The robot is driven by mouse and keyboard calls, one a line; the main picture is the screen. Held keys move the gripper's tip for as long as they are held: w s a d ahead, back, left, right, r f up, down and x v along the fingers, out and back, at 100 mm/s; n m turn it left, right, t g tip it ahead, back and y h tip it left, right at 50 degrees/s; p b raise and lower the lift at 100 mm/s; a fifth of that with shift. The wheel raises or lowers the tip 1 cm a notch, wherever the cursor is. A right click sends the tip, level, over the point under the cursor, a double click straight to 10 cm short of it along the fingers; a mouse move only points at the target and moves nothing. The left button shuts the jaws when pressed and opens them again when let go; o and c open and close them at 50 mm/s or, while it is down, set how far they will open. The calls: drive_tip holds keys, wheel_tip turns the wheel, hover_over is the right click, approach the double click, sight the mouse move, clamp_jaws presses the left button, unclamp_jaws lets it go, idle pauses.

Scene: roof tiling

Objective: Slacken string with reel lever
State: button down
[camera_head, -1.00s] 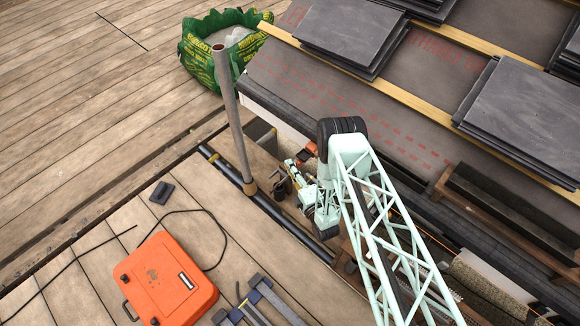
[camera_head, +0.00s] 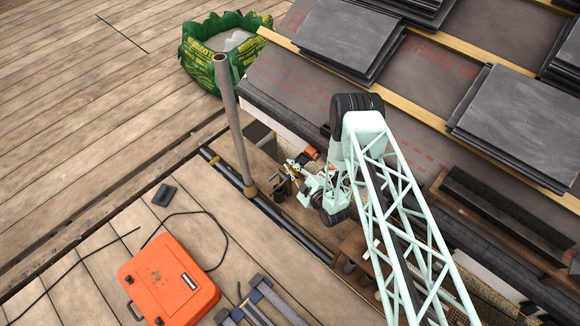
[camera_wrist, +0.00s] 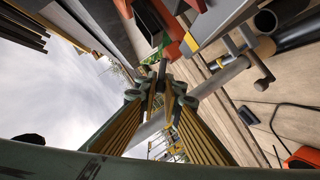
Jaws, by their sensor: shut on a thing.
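In the head view my gripper (camera_head: 294,172) is low beside the eave, right of the upright grey pole; it is small there. In the wrist view its two yellow-and-green fingers (camera_wrist: 161,88) come together on a small dark piece, which looks like the reel lever (camera_wrist: 162,68). An orange-red part (camera_wrist: 174,46), apparently of the reel, is just beyond the fingertips. The lever's shape and its angle are mostly hidden by the fingers. I cannot make out the string clearly in either view.
The grey pole (camera_head: 235,130) stands close left of my gripper. The slate-covered roof (camera_head: 520,120) rises to the right. An orange case (camera_head: 168,278) with a black cable lies on the deck. A green bag (camera_head: 215,50) stands behind. Open decking (camera_head: 80,110) is at the left.

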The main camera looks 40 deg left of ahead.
drive_tip(key=m+g, duration=0.1)
drive_tip(key=w+r+m+g, duration=0.1)
drive_tip(key=m, duration=0.1)
drive_tip(key=shift+w+d+b, duration=0.1)
drive_tip(key=shift+w+b, duration=0.15)
drive_tip(key=shift+b, duration=0.05)
drive_tip(key=shift+w+r+m+g+b, duration=0.1)
drive_tip(key=shift+w+m+g+b, duration=0.25)
drive_tip(key=shift+m+g+b, duration=0.4)
drive_tip(key=shift+w+m+g+b, duration=0.3)
drive_tip(key=shift+m+g, duration=0.15)
drive_tip(key=shift+m, duration=0.6)
drive_tip(key=c, duration=2.7)
unclamp_jaws()
drive_tip(key=shift+c, duration=0.2)
drive_tip(key=shift+d+r, duration=0.1)
drive_tip(key=shift+d, duration=0.1)
drive_tip(key=w+v, duration=0.1)
drive_tip(key=v, duration=1)
drive_tip(key=shift+s+d+r, duration=0.3)
drive_tip(key=shift+s, duration=0.15)
drive_tip(key=shift+w, duration=0.1)
